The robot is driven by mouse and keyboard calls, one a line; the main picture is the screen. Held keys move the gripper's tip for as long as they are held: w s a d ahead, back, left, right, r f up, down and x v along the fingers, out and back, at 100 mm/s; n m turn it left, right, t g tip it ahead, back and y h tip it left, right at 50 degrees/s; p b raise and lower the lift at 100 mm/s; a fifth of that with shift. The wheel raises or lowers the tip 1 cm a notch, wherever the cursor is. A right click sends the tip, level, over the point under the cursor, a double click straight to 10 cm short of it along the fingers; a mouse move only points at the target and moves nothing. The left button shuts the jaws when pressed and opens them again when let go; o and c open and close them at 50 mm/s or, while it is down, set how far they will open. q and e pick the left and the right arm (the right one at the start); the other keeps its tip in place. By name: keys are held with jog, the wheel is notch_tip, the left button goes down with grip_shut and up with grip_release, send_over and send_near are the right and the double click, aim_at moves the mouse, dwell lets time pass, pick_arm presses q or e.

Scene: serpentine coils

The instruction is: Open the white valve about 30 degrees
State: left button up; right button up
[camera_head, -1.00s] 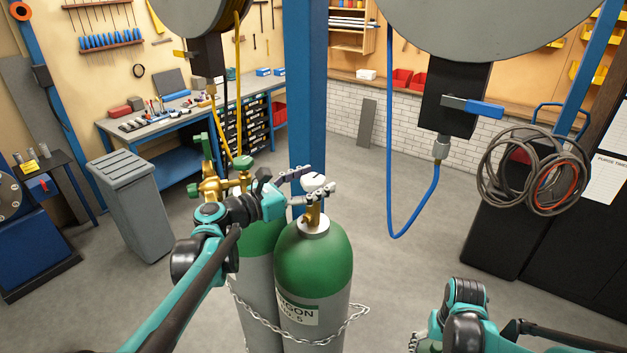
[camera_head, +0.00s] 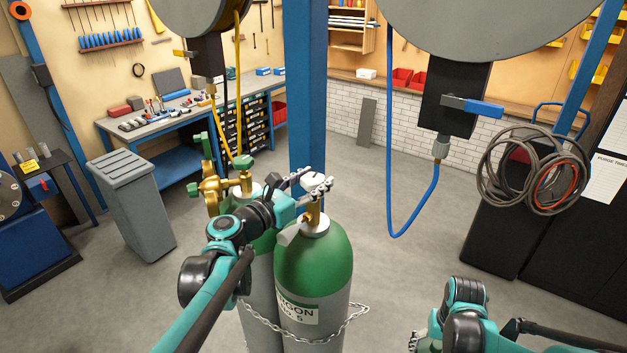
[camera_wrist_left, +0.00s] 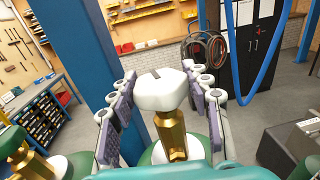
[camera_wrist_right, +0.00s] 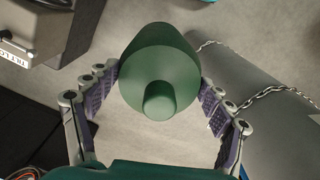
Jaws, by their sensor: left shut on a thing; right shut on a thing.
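The white valve (camera_wrist_left: 158,90) is a blocky knob on a brass stem (camera_wrist_left: 172,130). It tops the front green-shouldered gas cylinder (camera_head: 328,262). My left gripper (camera_head: 312,184) is shut on the white valve, with one finger on each side of it in the left wrist view. In the head view the fingers largely cover the knob. My right gripper (camera_wrist_right: 160,80) is shut on a dark green rounded object (camera_wrist_right: 158,45) with a short stub. In the head view my right gripper is mostly hidden at the bottom edge.
A chain (camera_head: 345,322) runs around the cylinders. A brass regulator (camera_head: 212,188) with green knobs stands on the rear cylinder. A blue post (camera_head: 305,90) rises just behind. A blue hose (camera_head: 390,150) hangs to the right, with open floor around it.

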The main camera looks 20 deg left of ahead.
pick_arm(q)
jog(key=shift+n+t+y, duration=0.8)
jog(key=shift+n+y, duration=1.1)
jog(key=shift+y, duration=1)
jog(key=o, duration=1.2)
jog(key=s, duration=0.8)
jog(key=s+a, duration=0.1)
jog(key=s, duration=0.3)
jog(key=shift+w, duration=0.1)
